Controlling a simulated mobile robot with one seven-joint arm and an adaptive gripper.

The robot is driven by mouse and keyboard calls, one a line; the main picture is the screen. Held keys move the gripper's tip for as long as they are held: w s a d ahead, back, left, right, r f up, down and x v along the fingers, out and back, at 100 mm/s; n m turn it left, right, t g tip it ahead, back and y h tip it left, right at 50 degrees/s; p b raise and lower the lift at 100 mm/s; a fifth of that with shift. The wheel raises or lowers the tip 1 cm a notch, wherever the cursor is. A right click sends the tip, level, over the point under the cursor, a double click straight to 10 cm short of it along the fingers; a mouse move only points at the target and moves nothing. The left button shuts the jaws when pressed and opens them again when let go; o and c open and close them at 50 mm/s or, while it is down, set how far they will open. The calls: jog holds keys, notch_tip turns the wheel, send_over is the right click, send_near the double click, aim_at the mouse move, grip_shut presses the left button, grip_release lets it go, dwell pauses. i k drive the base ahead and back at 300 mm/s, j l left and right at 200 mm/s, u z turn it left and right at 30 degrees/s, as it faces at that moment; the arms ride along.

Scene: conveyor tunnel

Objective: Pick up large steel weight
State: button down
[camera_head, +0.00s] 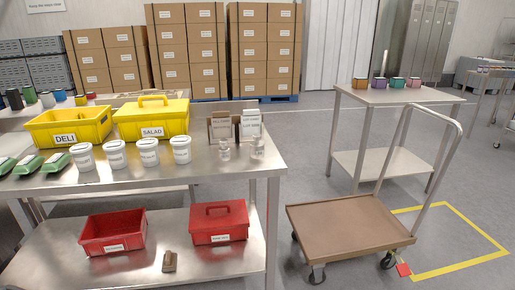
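Two small silvery or clear pieces stand on the steel table near its right end. One piece (225,150) is on the left, and the other (258,149) is a short way to its right and looks slightly larger. They are too small for me to tell whether either is a steel weight or a jar. My gripper is not in view.
White tubs (115,155) stand left of the pieces; yellow DELI (70,130) and SALAD (152,131) bins are behind. Red boxes (219,237) sit on the lower shelf. A cart (345,225) stands right.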

aim_at(256, 146)
jog(key=z, duration=0.45)
jog(key=i+j+z, duration=0.25)
jog(key=j+z, duration=0.55)
jog(key=j, duration=0.25)
jog(key=i+j, duration=0.1)
jog(key=j, duration=0.3)
jog(key=j+z, duration=0.1)
jog(key=j, duration=0.3)
jog(key=i+j, duration=0.15)
jog(key=j, duration=0.25)
jog(key=i+j, duration=0.45)
jog(key=i+l+z, duration=0.05)
